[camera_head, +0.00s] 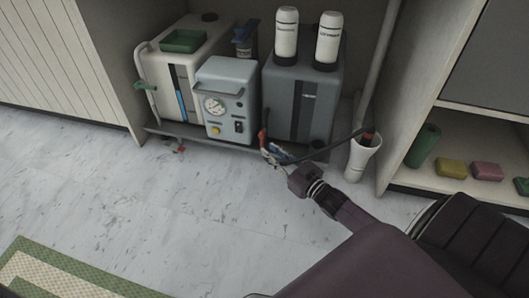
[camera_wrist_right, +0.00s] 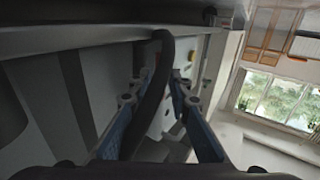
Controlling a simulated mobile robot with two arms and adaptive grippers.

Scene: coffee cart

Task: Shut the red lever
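A small red lever-like piece (camera_head: 262,138) stands upright at the lower front left corner of the dark grey box. My right gripper (camera_head: 273,155) is just below and beside it, low in front of the box. In the right wrist view, my right gripper (camera_wrist_right: 155,95) has its two blue-padded fingers spread apart. A thick black hose passes between or in front of the fingers; I cannot tell if they touch it. My left gripper is in neither view.
Another small red piece (camera_head: 180,149) sits low under the white box (camera_head: 160,80). A light grey gauge box (camera_head: 228,75) stands mid-shelf. A black hose (camera_head: 335,145) runs right to a white cup-like drain (camera_head: 362,160). Open floor (camera_head: 180,210) lies in front.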

